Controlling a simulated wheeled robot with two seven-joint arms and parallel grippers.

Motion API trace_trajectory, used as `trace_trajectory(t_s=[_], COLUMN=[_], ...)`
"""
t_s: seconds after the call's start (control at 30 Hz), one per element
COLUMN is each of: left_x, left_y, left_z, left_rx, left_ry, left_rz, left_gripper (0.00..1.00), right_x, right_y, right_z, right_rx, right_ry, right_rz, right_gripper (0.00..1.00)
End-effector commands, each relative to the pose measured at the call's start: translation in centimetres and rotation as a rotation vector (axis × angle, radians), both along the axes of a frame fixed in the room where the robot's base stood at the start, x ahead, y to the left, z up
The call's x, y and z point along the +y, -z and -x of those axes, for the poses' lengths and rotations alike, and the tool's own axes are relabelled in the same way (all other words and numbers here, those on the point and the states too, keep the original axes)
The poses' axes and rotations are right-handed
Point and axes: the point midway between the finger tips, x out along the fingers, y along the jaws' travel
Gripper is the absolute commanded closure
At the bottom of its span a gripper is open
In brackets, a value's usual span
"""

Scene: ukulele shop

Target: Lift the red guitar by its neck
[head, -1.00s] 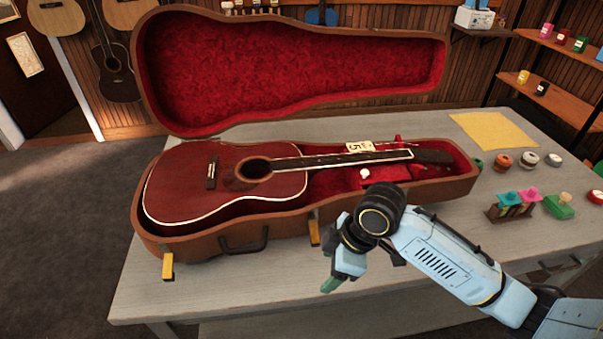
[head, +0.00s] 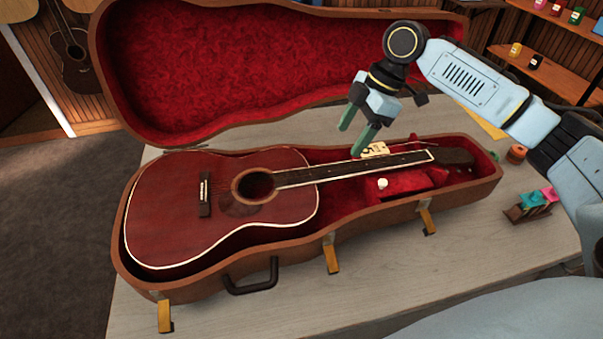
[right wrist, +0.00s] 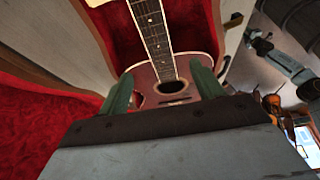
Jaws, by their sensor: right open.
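The red guitar (head: 160,215) lies face up in the open brown case (head: 205,287), its body at the left and its neck (head: 330,168) running right. My right gripper (head: 353,141) is open and empty, with its green fingers pointing down above the far side of the neck, apart from it. A cream tag (head: 375,150) is beside the neck, close to the fingertips. In the right wrist view, the guitar's neck (right wrist: 150,32) runs up from between the fingers (right wrist: 162,88) and the body lies beyond them. My left gripper is out of view.
The case's red-lined lid (head: 250,70) stands open behind the guitar. Yellow latches (head: 331,255) and a dark handle (head: 250,280) are along the case front. Small coloured items (head: 530,203) stand at the right. The grey table front (head: 420,270) is clear.

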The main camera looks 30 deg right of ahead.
Motion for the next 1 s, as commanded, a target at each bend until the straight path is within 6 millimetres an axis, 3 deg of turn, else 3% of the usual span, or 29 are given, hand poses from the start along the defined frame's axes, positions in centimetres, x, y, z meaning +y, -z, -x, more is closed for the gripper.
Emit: trace_trajectory(t_s=[0.13, 0.3, 0.43, 0.7, 0.9, 1.0], left_x=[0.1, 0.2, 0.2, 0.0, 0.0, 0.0], left_y=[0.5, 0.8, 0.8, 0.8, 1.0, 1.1], left_z=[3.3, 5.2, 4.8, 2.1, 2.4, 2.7], left_rx=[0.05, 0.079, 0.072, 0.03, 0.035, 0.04], left_ry=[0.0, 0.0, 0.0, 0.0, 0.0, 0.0], left_rz=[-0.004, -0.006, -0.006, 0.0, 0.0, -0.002], left_gripper=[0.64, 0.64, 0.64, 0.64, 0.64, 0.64], right_x=[1.2, 2.2, 2.6, 3.2, 4.2, 4.3], right_y=[3.0, 5.5, 6.4, 8.6, 11.1, 11.4], right_z=[-0.2, -0.5, -0.7, -1.4, -1.8, -1.9], right_rx=[0.004, 0.003, 0.002, 0.002, 0.001, -0.001], right_ry=[-0.002, -0.001, -0.001, 0.0, -0.001, -0.001], right_rz=[-0.002, -0.001, 0.0, -0.001, 0.001, 0.001], right_gripper=[0.34, 0.34, 0.34, 0.34, 0.34, 0.34])
